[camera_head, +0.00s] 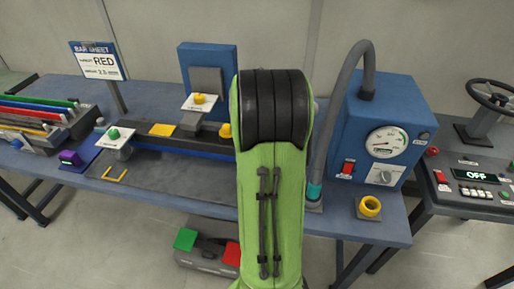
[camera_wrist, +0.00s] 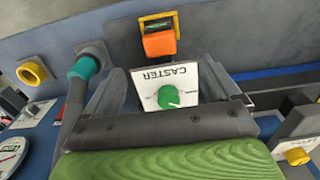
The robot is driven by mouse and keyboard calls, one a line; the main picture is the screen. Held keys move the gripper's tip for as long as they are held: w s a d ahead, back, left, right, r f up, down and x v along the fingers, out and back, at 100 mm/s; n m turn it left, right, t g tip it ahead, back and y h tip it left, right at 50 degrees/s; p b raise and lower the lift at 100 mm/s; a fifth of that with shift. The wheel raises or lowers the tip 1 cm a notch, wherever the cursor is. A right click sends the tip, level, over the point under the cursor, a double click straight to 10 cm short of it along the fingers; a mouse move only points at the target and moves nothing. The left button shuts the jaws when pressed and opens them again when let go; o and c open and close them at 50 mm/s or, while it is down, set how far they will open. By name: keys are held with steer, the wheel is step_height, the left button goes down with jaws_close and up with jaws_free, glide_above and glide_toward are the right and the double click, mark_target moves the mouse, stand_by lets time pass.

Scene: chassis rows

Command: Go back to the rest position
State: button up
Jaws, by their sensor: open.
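My gripper (camera_wrist: 168,88) shows in the wrist view, its two dark grey fingers apart at left and right with nothing held between them. Beyond the gap lies a white plate marked CASTER (camera_wrist: 165,85) with a green knob (camera_wrist: 168,97) on it. An orange block (camera_wrist: 159,43) with a yellow frame is just past the plate. I cannot tell how far the fingers are from these things. In the head view my green arm rises in the middle, and my gripper is hidden behind it.
The blue bench (camera_head: 160,195) runs across the head view. A blue gauge box (camera_head: 378,132) with a thick hose and a yellow ring (camera_head: 370,207) are right of my arm. Left are coloured bars (camera_head: 35,115) and a BAR SHEET sign (camera_head: 97,61). A control desk (camera_head: 470,180) is far right.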

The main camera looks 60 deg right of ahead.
step_height(320, 180, up, 4)
steer(key=shift+f, duration=0.15)
stand_by(0.5)
steer(key=a+r+n+t, duration=0.1)
steer(key=a+r+n, duration=0.2)
steer(key=a, duration=0.4)
steer(key=a+r+n+t+h, duration=0.1)
steer(key=a+r+n, duration=0.15)
steer(key=a, duration=0.45)
steer(key=a+r+n+t, duration=0.1)
steer(key=a+r+n, duration=0.2)
steer(key=a, duration=0.4)
steer(key=s+a+n+t+y+p, duration=0.1)
steer(key=s+a+n+t, duration=0.1)
steer(key=s+a+n, duration=0.3)
steer(key=s+a, duration=0.1)
steer(key=a, duration=0.2)
steer(key=shift+t, duration=0.3)
steer(key=shift+s+d, duration=0.1)
steer(key=shift+d, duration=0.05)
